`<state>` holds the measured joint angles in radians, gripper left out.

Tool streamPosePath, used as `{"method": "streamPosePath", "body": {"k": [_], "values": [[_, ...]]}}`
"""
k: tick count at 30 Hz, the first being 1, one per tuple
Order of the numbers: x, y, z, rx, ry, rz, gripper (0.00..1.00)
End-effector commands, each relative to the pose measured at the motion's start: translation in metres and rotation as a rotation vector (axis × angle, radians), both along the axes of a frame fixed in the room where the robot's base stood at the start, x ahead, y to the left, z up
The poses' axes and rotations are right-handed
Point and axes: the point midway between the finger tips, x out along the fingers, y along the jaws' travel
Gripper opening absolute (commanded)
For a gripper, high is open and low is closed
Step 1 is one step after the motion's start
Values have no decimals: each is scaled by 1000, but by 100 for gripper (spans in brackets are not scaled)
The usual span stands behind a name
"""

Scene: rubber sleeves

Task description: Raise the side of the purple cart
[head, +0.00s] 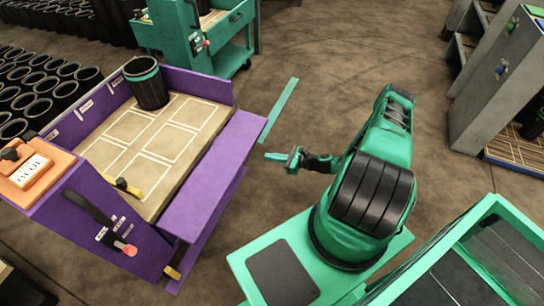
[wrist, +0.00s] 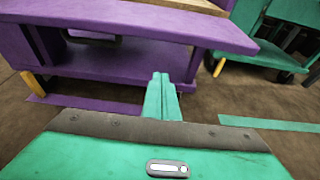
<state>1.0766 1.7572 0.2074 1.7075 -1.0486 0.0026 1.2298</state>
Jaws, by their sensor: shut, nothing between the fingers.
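The purple cart (head: 75,215) stands at the left in the head view, with a wooden bed (head: 165,115) marked with white rectangles. The side (head: 222,155) nearest my gripper is folded outward and lies about level with the bed. In the wrist view this side (wrist: 130,22) crosses the top as a long purple panel. My gripper (head: 285,158) is to the right of the cart, apart from it, shut and empty. In the wrist view the closed fingers (wrist: 162,90) point toward the cart, below the panel's edge in the picture.
A black sleeve with a green band (head: 147,84) stands at the bed's far corner. A black lever with a red knob (head: 117,237) is on the cart's near end. A green cart (head: 190,35) stands behind, grey shelving (head: 495,85) at right. The floor between is open.

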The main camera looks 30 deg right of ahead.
Motion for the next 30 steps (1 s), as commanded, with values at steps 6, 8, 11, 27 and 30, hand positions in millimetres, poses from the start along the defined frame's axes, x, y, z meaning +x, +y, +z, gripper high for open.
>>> {"method": "streamPosePath", "body": {"k": [6, 8, 11, 27, 30], "values": [[31, 23, -12, 0, -2, 3, 0], [38, 29, -15, -2, -3, 4, 0], [49, 36, -19, -2, -1, 3, 0], [53, 39, 19, -1, -1, 2, 0], [53, 38, 20, -2, 0, 2, 0]]}}
